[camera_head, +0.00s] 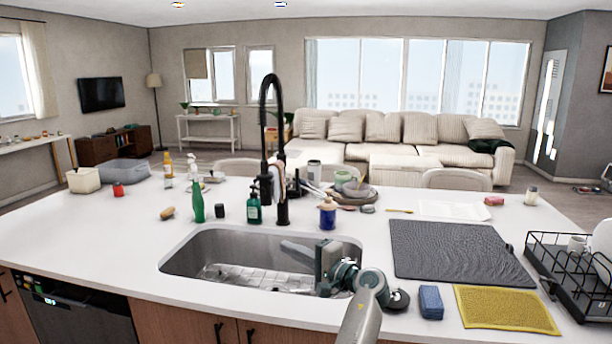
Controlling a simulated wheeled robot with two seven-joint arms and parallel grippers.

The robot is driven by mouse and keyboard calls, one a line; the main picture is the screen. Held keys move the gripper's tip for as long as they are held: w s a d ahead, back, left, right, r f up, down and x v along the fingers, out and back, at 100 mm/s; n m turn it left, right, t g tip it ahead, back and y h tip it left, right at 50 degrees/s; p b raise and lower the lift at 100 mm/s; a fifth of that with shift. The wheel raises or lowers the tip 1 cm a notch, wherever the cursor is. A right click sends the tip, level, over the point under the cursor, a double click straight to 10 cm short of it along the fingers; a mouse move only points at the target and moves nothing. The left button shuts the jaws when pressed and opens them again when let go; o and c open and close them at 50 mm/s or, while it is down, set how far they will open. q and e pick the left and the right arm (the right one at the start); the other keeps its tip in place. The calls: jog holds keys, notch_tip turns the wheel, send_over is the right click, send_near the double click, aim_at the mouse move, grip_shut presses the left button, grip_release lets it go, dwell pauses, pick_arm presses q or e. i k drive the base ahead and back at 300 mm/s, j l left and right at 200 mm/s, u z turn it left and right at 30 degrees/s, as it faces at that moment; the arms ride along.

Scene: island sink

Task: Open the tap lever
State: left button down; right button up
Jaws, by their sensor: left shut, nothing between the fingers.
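The black tap (265,115) stands behind the sink, with a tall arched neck and a spray head hanging over the basin. Its lever cannot be clearly told apart from the dark items around the tap's base. The steel sink (190,262) is set into the white counter. My left gripper (287,247) is over the right part of the sink, in front of and below the tap base. Its fingers are shut, empty, and point left. It appears apart from the tap. My right gripper is not in view.
A green bottle (198,201), a soap bottle (254,208) and a blue bottle (327,214) stand close around the tap. A dark drying mat (455,250), blue sponge (431,302), yellow cloth (505,308) and dish rack (565,268) lie to the right. The counter left of the sink is mostly clear.

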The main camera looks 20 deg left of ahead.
aim_at(297, 193)
jog(key=i+j, duration=0.15)
jog(key=i, duration=0.3)
jog(key=i+j, duration=0.15)
jog(key=i, duration=0.25)
jog(key=i+j, duration=0.15)
jog(key=i, duration=0.3)
jog(key=i+j, duration=0.15)
jog(key=i, duration=0.3)
